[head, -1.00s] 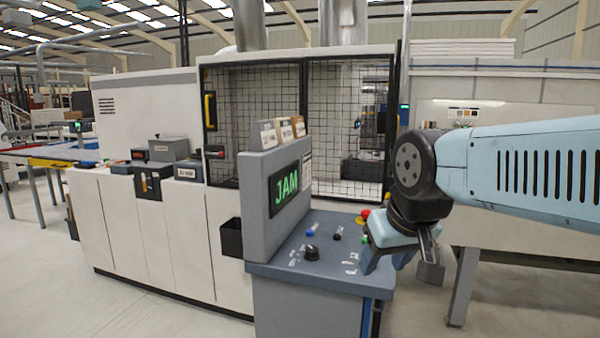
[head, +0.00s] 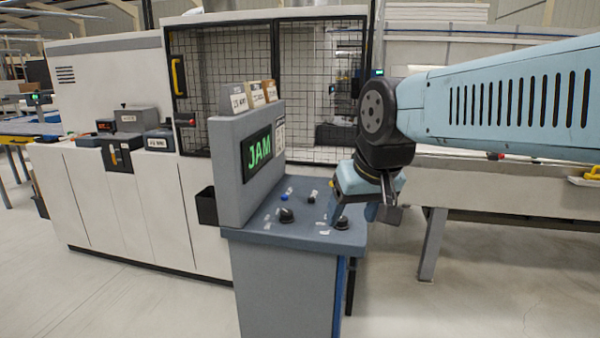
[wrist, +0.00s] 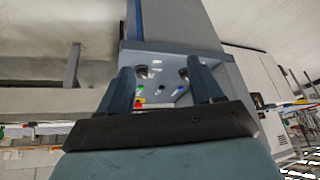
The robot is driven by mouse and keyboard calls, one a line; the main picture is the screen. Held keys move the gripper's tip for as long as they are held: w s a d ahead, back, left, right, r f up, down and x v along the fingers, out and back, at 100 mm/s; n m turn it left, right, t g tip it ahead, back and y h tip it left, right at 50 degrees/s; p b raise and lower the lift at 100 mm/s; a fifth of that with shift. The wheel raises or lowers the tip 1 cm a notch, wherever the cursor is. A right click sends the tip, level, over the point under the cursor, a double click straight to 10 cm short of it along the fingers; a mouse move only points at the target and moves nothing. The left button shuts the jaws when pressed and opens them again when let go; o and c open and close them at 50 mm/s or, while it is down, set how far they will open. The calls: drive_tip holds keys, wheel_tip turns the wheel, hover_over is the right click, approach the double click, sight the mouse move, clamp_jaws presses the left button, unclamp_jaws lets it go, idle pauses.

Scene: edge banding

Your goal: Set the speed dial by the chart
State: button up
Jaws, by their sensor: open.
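The grey console (head: 285,310) has a slanted panel with two black dials, a left dial (head: 286,215) and a right dial (head: 341,223). Their labels are too small to read, so I cannot tell which sets speed. A small white chart (head: 279,136) is fixed beside the green "JAM" screen (head: 256,152); its text is unreadable. My gripper (head: 352,215) is open and empty, pointing down by the right dial, and partly covers the panel. In the wrist view, the panel and two dark dials (wrist: 141,72) (wrist: 183,73) show between my spread fingers (wrist: 161,68).
A blue button (head: 284,198) and a small black knob (head: 311,197) sit farther back on the panel. Labelled cards (head: 255,95) stand on the console top. A meshed machine enclosure (head: 230,90) stands behind. Open floor (head: 470,300) lies to the right.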

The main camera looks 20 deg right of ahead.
drive_tip(key=w+d+r+m+g, duration=0.1)
drive_tip(key=w+d+m, duration=0.1)
drive_tip(key=w+m, duration=0.3)
drive_tip(key=w+d+r+m+g, duration=0.1)
drive_tip(key=w+d+m+g, duration=0.15)
drive_tip(key=w, duration=0.35)
drive_tip(key=m+g, duration=0.2)
drive_tip(key=m, duration=0.7)
approach(342, 217)
drive_tip(key=shift+n+t, duration=0.25)
wheel_tip(342, 217, down, 9)
drive_tip(key=shift+s+a+r, duration=0.15)
drive_tip(key=shift+c, duration=0.4)
drive_tip(key=c, duration=1)
